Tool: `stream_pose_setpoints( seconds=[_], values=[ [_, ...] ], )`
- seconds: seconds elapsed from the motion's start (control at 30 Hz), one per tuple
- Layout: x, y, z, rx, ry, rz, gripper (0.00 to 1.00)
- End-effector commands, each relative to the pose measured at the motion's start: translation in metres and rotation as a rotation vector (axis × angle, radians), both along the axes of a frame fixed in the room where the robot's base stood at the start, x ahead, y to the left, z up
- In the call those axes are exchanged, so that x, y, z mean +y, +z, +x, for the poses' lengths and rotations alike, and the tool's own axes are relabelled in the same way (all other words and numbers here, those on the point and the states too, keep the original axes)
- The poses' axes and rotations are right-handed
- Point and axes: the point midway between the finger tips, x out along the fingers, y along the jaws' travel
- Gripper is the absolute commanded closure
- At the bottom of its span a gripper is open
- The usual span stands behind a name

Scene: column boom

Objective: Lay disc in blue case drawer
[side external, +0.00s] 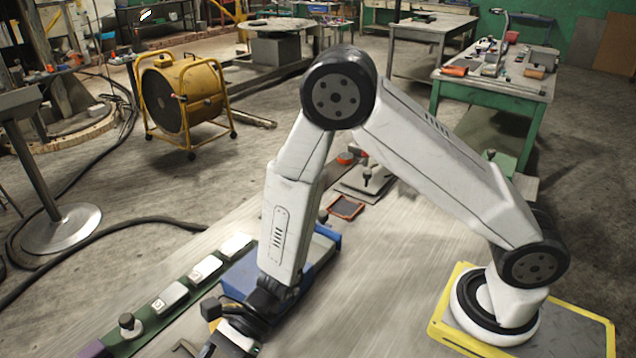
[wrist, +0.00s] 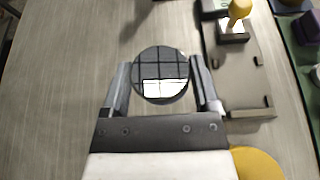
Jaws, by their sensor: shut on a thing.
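In the wrist view my gripper (wrist: 160,68) is shut on a round, shiny, mirror-like disc (wrist: 160,88), with one finger on each side of it. In the side view my gripper is low at the bottom edge, partly cut off, and the disc cannot be made out there. The blue case (side external: 325,248) stands on the bench behind my forearm, which hides part of it. I cannot tell which part is its drawer or how far it is open. The case does not show in the wrist view.
A grey-brown fixture (wrist: 238,80) with a yellow-knobbed piece (wrist: 239,10) lies right of the gripper. A yellow round thing (wrist: 257,163) shows at the lower right. A green strip (side external: 160,318) with switches runs along the bench's left edge. Bare bench (wrist: 60,80) lies left.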

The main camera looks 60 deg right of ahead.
Motion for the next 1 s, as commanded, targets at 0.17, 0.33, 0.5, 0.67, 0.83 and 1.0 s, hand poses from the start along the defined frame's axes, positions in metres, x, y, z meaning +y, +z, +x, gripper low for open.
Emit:
stream_pose_setpoints(
  seconds=[0.17, 0.33, 0.5, 0.67, 0.83, 1.0],
  values=[
    [0.0, -0.016, 0.0, 0.002, -0.002, 0.001, 1.0],
    [0.0, -0.032, 0.001, 0.0, -0.002, 0.001, 1.0],
    [0.0, -0.039, 0.001, -0.002, -0.001, 0.001, 1.0],
    [0.0, -0.039, 0.001, -0.002, -0.001, 0.002, 1.0],
    [0.0, -0.046, 0.001, -0.001, -0.002, 0.001, 1.0],
    [0.0, -0.06, 0.001, 0.001, -0.003, 0.001, 1.0]
  ],
)
